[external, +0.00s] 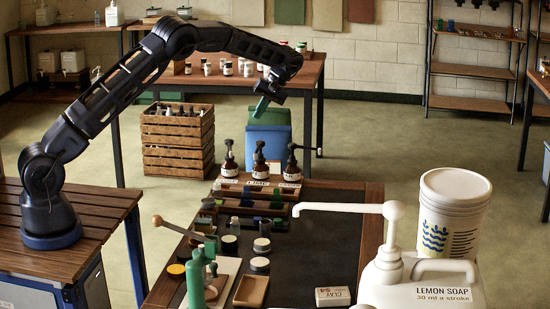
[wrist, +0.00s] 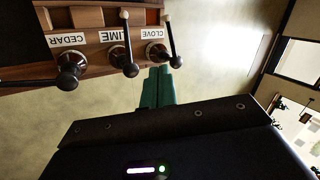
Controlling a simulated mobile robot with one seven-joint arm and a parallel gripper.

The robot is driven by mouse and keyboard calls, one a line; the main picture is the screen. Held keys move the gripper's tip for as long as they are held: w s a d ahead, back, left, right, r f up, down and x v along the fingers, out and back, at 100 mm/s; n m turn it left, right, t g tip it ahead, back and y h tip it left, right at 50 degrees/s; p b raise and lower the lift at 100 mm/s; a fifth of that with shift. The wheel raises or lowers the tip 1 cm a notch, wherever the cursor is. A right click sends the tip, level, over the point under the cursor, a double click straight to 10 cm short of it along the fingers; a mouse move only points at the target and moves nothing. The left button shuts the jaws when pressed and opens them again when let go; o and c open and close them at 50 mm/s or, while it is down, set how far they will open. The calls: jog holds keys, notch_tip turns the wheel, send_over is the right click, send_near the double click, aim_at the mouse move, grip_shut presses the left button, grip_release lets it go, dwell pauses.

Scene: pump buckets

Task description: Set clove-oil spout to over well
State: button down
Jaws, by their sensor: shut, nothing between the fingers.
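Three dark pump bottles stand in a row. In the wrist view, labels mark cedar (wrist: 69,76), lime (wrist: 131,69) and clove (wrist: 176,62). In the external view the bottles are at left (external: 229,162), middle (external: 260,162) and right (external: 292,162); I cannot tell surely which is clove. My gripper (external: 262,107), with green fingers, is shut and empty above and behind the row. Its fingers (wrist: 160,85) appear close to the clove pump head; contact is unclear. I cannot identify the well.
A large white lemon soap jug (external: 422,288) with a long spout and a white bucket (external: 452,215) stand at the front right. A green bottle (external: 195,280) and several small jars occupy the near table. A wooden crate (external: 178,140) and a blue bin (external: 268,135) stand behind.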

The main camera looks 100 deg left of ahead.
send_near(230, 150)
notch_tip(230, 150, down, 5)
jog(key=s+a, duration=0.1)
jog(key=a, duration=0.1)
jog(key=shift+s+d+f, duration=0.2)
jog(key=shift+s+f, duration=0.35)
jog(key=shift+s, duration=0.4)
jog(key=shift+s+d+m+y, duration=0.3)
jog(key=shift+s+m+y, duration=0.2)
jog(key=shift+m, duration=0.45)
jog(key=shift+s+d+m+y, duration=0.25)
jog(key=shift+s+m+y, duration=0.25)
jog(key=shift+m, duration=0.45)
jog(key=shift+w+a, duration=0.1)
jog(key=shift+w, duration=0.1)
